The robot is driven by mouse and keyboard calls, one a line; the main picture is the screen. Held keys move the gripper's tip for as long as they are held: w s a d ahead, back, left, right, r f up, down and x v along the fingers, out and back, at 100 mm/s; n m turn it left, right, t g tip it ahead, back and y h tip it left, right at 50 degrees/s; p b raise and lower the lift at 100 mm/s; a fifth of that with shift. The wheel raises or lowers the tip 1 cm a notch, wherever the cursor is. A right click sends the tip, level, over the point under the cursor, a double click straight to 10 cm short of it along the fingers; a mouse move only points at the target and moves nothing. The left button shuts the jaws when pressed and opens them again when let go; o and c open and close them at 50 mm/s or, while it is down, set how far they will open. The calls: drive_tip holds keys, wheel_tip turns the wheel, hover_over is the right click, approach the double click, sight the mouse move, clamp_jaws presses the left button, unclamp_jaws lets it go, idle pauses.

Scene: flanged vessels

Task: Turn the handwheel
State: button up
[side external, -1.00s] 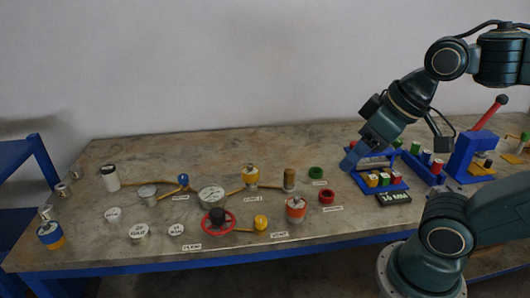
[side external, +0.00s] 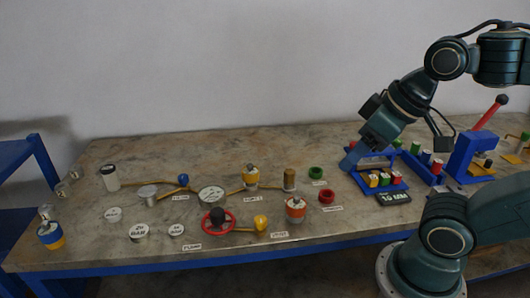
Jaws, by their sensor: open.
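The handwheel (side external: 232,226) is a red ring around a dark hub, low at the table's front, left of centre. My gripper (side external: 349,163) is far to the right of the handwheel, pointing down and left above the blue rack (side external: 363,189). It is open and nothing shows between its fingers; the fingertips are small and partly overlap the rack in this view. The handwheel is clear of my gripper.
An orange-and-white vessel (side external: 295,209) and a red ring (side external: 327,196) stand between my gripper and the handwheel. A gauge (side external: 211,195) sits behind the wheel.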

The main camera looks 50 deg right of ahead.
drive_tip(key=shift+w, duration=0.1)
drive_tip(key=g, duration=0.6)
hover_over(217, 211)
wheel_tip(217, 211, down, 13)
drive_tip(key=shift+f, duration=0.15)
drive_tip(key=shift+f, duration=0.1)
drive_tip(key=shift+f, duration=6.8)
